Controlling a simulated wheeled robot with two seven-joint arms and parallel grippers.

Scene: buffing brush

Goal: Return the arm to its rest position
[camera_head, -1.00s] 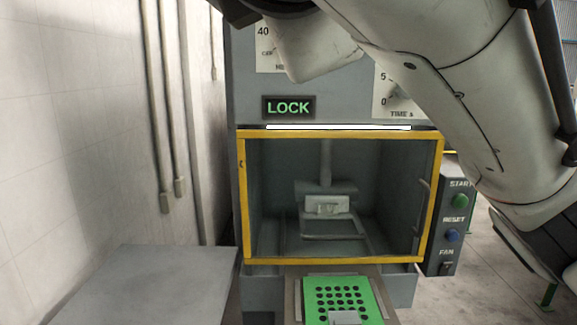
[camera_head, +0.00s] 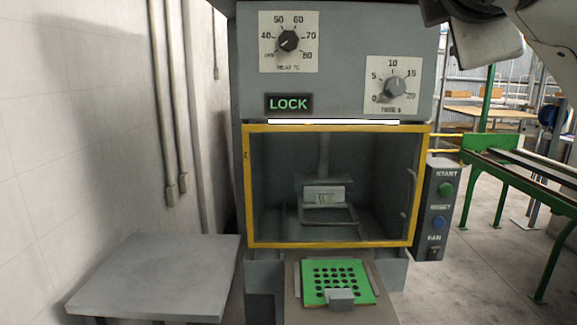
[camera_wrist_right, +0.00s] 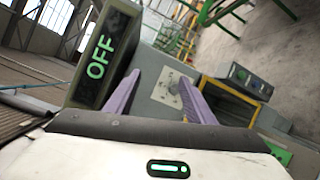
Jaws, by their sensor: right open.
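My right arm (camera_head: 535,30) shows only in the top right corner of the head view, raised and clear of the machine. My right gripper (camera_wrist_right: 158,78) shows in the wrist view with its two purple fingers apart and nothing between them. The machine (camera_head: 340,55) stands in the middle, with a lit LOCK sign (camera_head: 289,104) and a yellow-framed chamber (camera_head: 335,243). A green perforated plate (camera_head: 318,272) lies on the tray in front of it, with a small grey block at its near edge. My left gripper is not in view.
A grey table (camera_head: 150,275) stands at the left by the white wall. A button box (camera_head: 436,210) is on the machine's right side. Green-framed rails (camera_head: 490,160) stand farther right. A lit OFF sign (camera_wrist_right: 101,56) is close to the gripper in the wrist view.

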